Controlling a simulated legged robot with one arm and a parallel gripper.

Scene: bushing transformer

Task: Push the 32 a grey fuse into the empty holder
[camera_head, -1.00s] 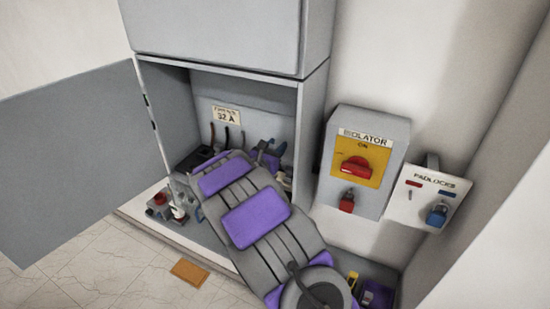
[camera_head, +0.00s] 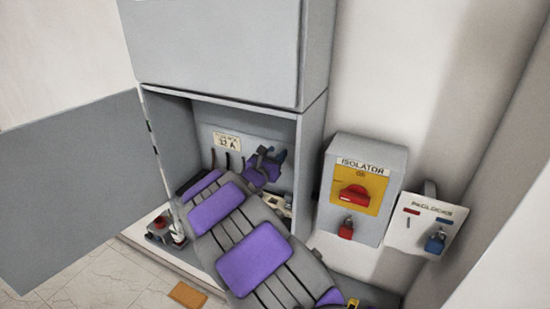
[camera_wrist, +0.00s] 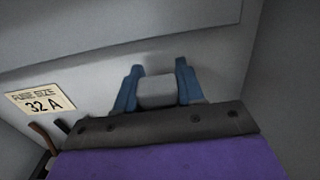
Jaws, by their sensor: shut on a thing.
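In the wrist view my gripper (camera_wrist: 157,88) is shut on a grey block, the grey fuse (camera_wrist: 157,91), held between its two blue fingers. The fuse is in front of the cabinet's back wall; whether it touches anything ahead is hidden. In the head view my gripper (camera_head: 272,156) is inside the open cabinet, right of the "FUSE SIZE 32 A" label (camera_head: 227,142). The label also shows at the left of the wrist view (camera_wrist: 40,102). The empty holder cannot be made out; my purple and grey arm covers much of the cabinet's inside.
The cabinet door (camera_head: 75,190) stands open at the left. Dark cables (camera_head: 228,160) hang below the label. The isolator box (camera_head: 360,190) and padlock board (camera_head: 427,224) are on the right. A red-topped item (camera_head: 160,224) sits at the cabinet's lower left.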

